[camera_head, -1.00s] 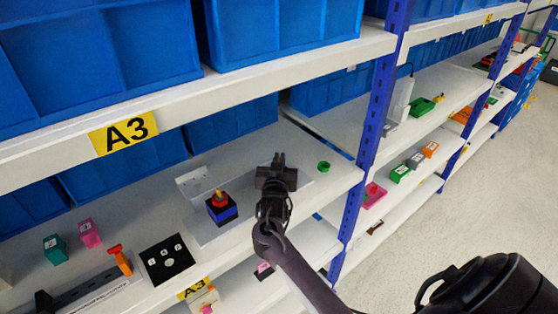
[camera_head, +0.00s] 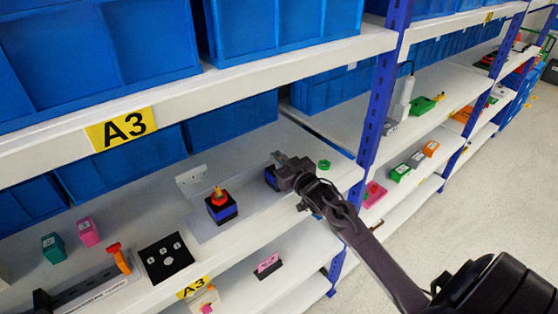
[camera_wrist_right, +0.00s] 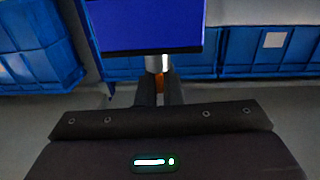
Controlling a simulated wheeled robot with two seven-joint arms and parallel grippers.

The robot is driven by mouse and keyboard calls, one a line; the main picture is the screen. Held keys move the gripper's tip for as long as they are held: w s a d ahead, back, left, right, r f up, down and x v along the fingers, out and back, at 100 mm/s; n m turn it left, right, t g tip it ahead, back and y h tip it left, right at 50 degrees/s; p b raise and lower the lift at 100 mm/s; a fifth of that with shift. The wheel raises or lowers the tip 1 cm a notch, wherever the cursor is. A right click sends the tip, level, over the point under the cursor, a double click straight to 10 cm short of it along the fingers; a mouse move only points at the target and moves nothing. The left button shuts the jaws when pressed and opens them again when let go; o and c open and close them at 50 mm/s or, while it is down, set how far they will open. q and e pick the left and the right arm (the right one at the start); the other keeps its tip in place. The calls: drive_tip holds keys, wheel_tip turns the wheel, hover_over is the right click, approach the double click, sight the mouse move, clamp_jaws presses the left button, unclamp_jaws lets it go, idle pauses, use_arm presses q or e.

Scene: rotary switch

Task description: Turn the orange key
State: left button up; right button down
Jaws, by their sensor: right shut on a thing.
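My right gripper (camera_head: 281,160) is over the shelf, at the dark blue box (camera_head: 271,178), which shows only partly beside it. In the right wrist view the blue box (camera_wrist_right: 150,25) fills the top, with a silver cylinder below it. The orange key (camera_wrist_right: 160,84) shows as a small orange patch between the two dark fingers, which are shut on it close to the cylinder. The key is hidden in the head view. My left gripper is in neither view.
A blue and black box with a red top and orange knob (camera_head: 221,206) stands to the left on the same shelf. A black panel (camera_head: 166,258) and an orange lever (camera_head: 120,258) lie farther left. A green ring (camera_head: 324,165) and the blue upright (camera_head: 375,120) are to the right.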

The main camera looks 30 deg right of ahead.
drive_tip(key=shift+n+y, duration=0.4)
drive_tip(key=shift+y, duration=0.4)
drive_tip(key=c, duration=1.6)
unclamp_jaws()
drive_tip(key=shift+s+f+b, duration=0.1)
drive_tip(key=shift+s+b, duration=0.2)
drive_tip(key=shift+s, duration=0.05)
drive_tip(key=s, duration=0.2)
drive_tip(key=s+b, duration=0.1)
drive_tip(key=s, duration=0.1)
drive_tip(key=s+b, duration=0.1)
drive_tip(key=s, duration=0.2)
drive_tip(key=shift+d, duration=0.35)
